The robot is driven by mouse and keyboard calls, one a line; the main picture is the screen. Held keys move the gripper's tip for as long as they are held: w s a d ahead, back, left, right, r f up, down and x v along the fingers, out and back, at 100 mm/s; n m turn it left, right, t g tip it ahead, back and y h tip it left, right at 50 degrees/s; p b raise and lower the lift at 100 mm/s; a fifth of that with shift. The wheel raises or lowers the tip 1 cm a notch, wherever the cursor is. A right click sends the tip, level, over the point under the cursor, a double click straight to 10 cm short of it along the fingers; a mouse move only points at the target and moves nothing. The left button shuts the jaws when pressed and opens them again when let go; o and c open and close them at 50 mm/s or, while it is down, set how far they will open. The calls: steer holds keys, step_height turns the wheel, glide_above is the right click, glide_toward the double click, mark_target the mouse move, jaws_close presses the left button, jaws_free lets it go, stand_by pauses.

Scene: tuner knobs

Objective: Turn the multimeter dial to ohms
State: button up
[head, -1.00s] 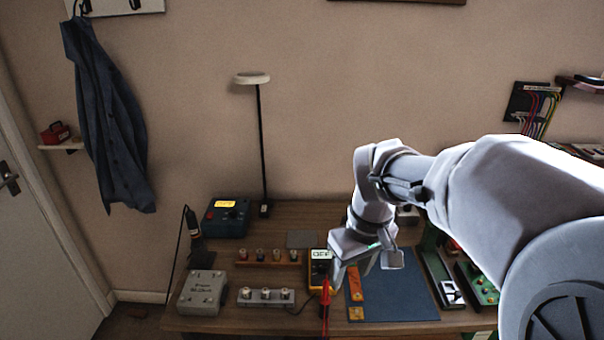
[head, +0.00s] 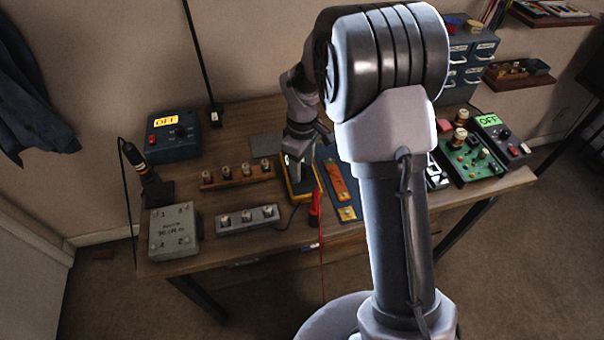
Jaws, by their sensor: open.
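The multimeter (head: 312,184) has a yellow case and lies on the workbench near its middle. Its screen and dial are hidden behind my gripper in the head view. My gripper (head: 297,176) points down over the multimeter and is open. I cannot tell whether its fingers touch the dial. A red probe (head: 315,208) with a red lead hanging past the bench's front edge lies at the multimeter's lower right.
A blue box reading OFF (head: 173,136), a grey four-button pedal (head: 173,232), a wooden strip of knobs (head: 237,174) and a grey knob strip (head: 247,217) stand to the left. A green circuit board (head: 470,160) lies right. My arm hides part of the blue mat (head: 345,228).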

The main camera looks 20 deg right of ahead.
steer(key=shift+f, duration=0.75)
steer(key=shift+c, duration=0.4)
jaws_close()
